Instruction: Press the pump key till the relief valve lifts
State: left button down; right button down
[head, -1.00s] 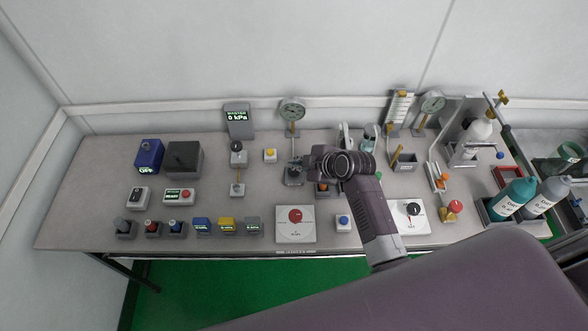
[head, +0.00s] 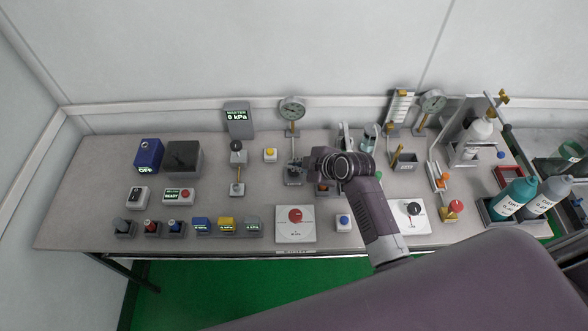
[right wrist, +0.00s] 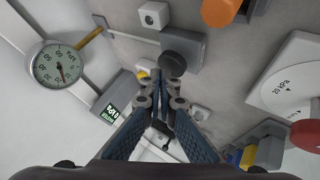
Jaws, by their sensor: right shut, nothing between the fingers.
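My right gripper (head: 312,164) reaches over the middle of the bench with its fingers shut and empty. In the right wrist view its fingertips (right wrist: 168,72) are together beside a round black cap (right wrist: 183,64) on a grey block, which looks like the pump key. Whether they touch it I cannot tell. In the head view the block (head: 293,174) is partly hidden by the gripper. A dial gauge (head: 292,109) stands behind it, joined to a yellow fitting; it also shows in the right wrist view (right wrist: 57,65). I cannot single out the relief valve. My left gripper is out of view.
A MASTER display (head: 237,117) reads 0 kPa. A white plate with a red knob (head: 295,215) lies at the front, near a blue button (head: 343,221). A yellow button (head: 270,155) is left of the gripper. Bottles (head: 513,198) crowd the right end.

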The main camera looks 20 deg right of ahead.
jog(key=shift+s+f+b, duration=0.1)
jog(key=shift+f+b, duration=0.55)
jog(key=shift+f, duration=0.3)
dwell(1.0)
jog(key=shift+r, duration=0.1)
jog(key=shift+r+p, duration=1.2)
jog(key=shift+r, duration=0.15)
notch_tip(320, 180, up, 5)
jog(key=p, duration=0.5)
dwell(1.5)
